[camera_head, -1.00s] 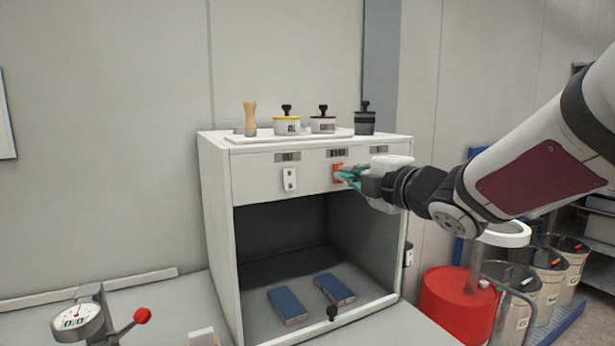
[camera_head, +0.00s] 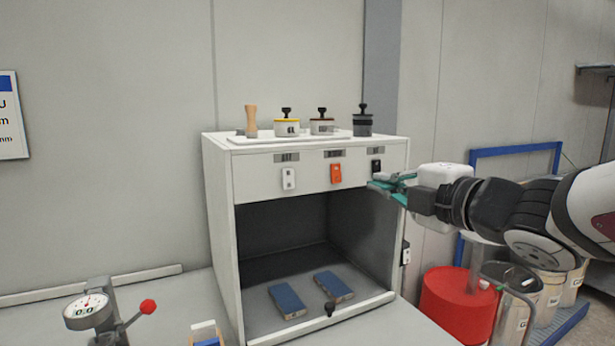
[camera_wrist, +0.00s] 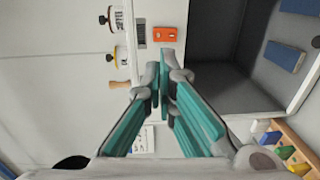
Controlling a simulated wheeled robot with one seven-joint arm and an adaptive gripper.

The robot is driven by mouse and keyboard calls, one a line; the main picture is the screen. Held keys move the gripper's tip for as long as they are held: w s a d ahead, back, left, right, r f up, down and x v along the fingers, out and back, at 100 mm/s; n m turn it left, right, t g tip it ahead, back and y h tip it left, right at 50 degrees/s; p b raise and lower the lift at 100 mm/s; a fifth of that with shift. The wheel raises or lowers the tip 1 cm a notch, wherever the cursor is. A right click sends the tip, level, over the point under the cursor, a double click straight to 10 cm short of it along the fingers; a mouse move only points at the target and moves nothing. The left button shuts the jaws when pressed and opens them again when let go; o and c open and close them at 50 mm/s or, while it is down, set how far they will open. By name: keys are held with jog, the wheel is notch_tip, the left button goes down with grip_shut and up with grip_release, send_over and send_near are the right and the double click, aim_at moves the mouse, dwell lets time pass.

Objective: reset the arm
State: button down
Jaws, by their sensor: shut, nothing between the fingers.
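My gripper (camera_head: 374,187) is shut and empty, with teal fingers. In the head view it is in front of the right part of the white cabinet's (camera_head: 222,220) upper panel, just below the dark switch (camera_head: 376,166). The orange switch (camera_head: 336,173) is in full view to its left, and a white switch (camera_head: 289,179) is farther left. In the wrist view the closed fingertips (camera_wrist: 163,78) point towards the cabinet front, with the orange switch (camera_wrist: 165,34) beyond them. My arm reaches in from the right.
Two blue blocks (camera_head: 287,299) lie inside the open cabinet. Lidded pots (camera_head: 286,127) and a wooden handle (camera_head: 251,120) stand on top. A dial gauge with a red-knobbed lever (camera_head: 148,306) stands at front left. A red drum (camera_head: 458,304) and several bins stand at right.

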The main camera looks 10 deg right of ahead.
jog(key=shift+s+d, duration=0.15)
jog(key=shift+s, duration=0.2)
jog(key=s+d+f+m+g+h, duration=0.4)
jog(key=s+d+f+m+h, duration=0.3)
jog(key=m, duration=0.6)
jog(key=s+a+f+m+g, duration=0.4)
jog(key=s, duration=0.5)
jog(key=s+a+f+m+g+y+p, duration=0.1)
jog(key=s+a+f+m+g, duration=0.3)
jog(key=s, duration=0.4)
jog(key=shift+s+a+f+m+y, duration=0.15)
jog(key=shift+s+f+m+y, duration=0.2)
jog(key=shift+f, duration=0.25)
